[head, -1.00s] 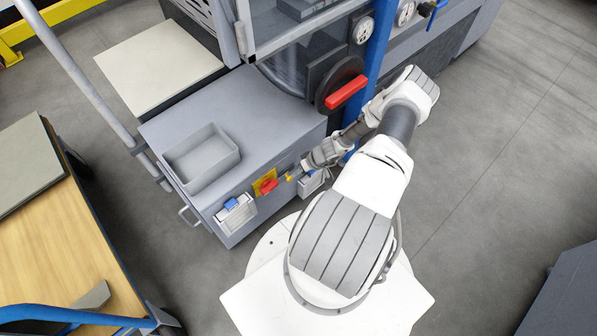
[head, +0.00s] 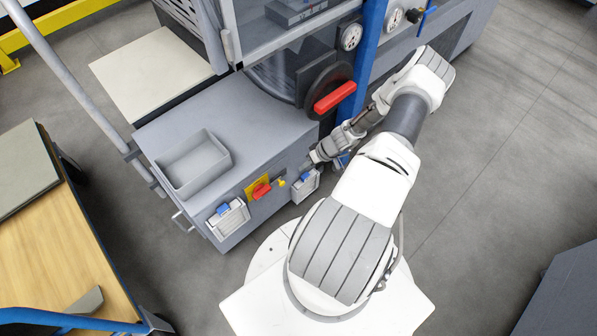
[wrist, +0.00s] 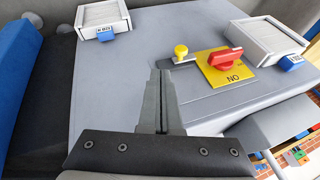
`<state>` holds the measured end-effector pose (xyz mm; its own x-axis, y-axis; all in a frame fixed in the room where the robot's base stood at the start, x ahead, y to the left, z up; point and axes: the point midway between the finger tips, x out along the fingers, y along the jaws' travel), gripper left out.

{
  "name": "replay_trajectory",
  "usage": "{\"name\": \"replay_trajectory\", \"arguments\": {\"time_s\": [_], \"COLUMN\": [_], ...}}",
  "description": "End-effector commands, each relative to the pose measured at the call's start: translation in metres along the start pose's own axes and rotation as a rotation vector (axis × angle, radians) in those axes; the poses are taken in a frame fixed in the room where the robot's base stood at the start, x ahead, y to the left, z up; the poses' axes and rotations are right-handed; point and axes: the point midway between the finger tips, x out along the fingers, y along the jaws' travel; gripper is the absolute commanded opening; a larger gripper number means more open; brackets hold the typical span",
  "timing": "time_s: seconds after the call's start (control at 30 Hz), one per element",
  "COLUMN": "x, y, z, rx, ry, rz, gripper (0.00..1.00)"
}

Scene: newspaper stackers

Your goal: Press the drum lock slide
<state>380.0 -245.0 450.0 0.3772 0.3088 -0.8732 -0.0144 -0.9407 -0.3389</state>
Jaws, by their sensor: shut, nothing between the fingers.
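A small yellow knob (head: 281,183) stands on the front face of the grey cabinet, beside a red rotary switch (head: 261,191) on a yellow plate.
White louvred boxes with blue tabs flank the switch, one left (head: 228,217) and one right (head: 306,184). A grey open tray (head: 193,165) rests on the cabinet top (head: 255,110). A large red handle (head: 335,97) and blue post stand behind.

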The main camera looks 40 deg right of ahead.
Motion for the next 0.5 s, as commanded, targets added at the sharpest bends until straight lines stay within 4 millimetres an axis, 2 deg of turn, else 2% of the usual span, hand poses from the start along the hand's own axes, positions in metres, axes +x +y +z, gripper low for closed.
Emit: {"name": "replay_trajectory", "arguments": {"time_s": [0.03, 0.2, 0.33, 0.5], "x": [-0.014, -0.039, -0.048, -0.051], "y": [0.000, 0.000, 0.000, 0.000], "z": [-0.001, 0.000, 0.000, 0.001], "rx": [0.002, 0.001, 0.001, 0.001], "ry": [0.001, 0.000, 0.000, 0.000], "rz": [0.002, 0.002, 0.001, 0.000], "gripper": [0.00, 0.00, 0.00, 0.00]}}
